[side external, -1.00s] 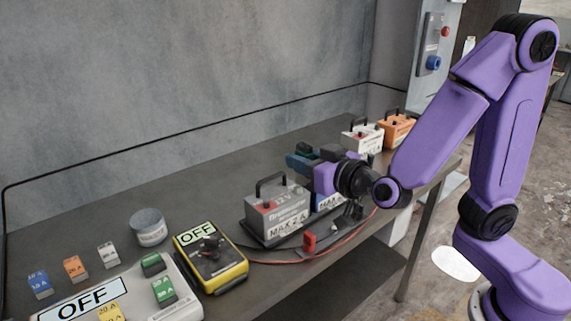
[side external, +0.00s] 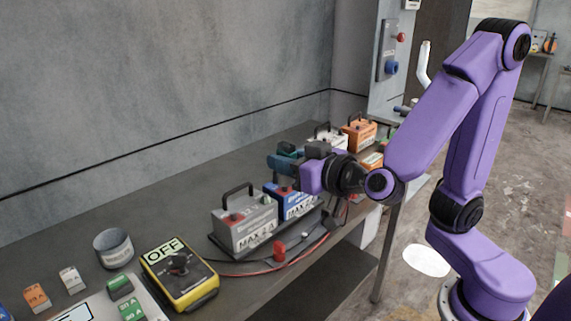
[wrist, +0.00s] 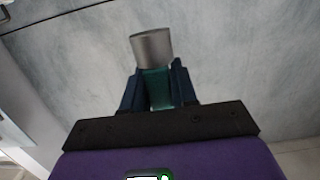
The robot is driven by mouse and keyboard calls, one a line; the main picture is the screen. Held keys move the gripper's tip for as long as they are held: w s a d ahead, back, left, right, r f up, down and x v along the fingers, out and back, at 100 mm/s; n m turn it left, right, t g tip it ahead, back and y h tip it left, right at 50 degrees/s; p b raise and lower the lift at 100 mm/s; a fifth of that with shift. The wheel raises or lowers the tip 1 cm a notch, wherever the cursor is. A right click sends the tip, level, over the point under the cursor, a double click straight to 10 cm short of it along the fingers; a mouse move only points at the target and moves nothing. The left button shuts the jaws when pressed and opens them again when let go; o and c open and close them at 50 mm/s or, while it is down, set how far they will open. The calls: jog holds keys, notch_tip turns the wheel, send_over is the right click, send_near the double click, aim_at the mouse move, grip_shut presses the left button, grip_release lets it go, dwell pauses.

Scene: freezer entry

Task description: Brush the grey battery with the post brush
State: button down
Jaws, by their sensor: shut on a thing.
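The grey battery (side external: 243,230), with a dark handle and a MAX label, stands on a dark tray on the bench in the side view. My gripper (side external: 283,159) is above and to the right of it in the picture, apart from it, behind the blue battery. In the wrist view my gripper (wrist: 155,78) is shut on the post brush (wrist: 151,46), which has a teal body and a silver cylindrical end beyond the fingers. The bristles cannot be made out. In the side view the brush is small and partly hidden by the fingers.
A blue battery (side external: 297,205) stands right beside the grey one. White (side external: 325,137) and orange (side external: 358,133) batteries stand farther back. A yellow OFF device (side external: 180,275), a grey tin (side external: 113,249) and a red clamp (side external: 280,250) with cables lie toward the front.

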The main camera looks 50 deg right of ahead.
jog(key=shift+r, duration=1.15)
jog(key=shift+r, duration=0.15)
jog(key=w+d+f, duration=0.2)
jog(key=w+f, duration=0.1)
jog(key=w, duration=0.4)
send_over(265, 195)
notch_tip(265, 195, down, 7)
jog(key=shift+f, duration=0.1)
jog(key=shift+f, duration=1.95)
jog(key=shift+f, duration=1.35)
dwell(0.3)
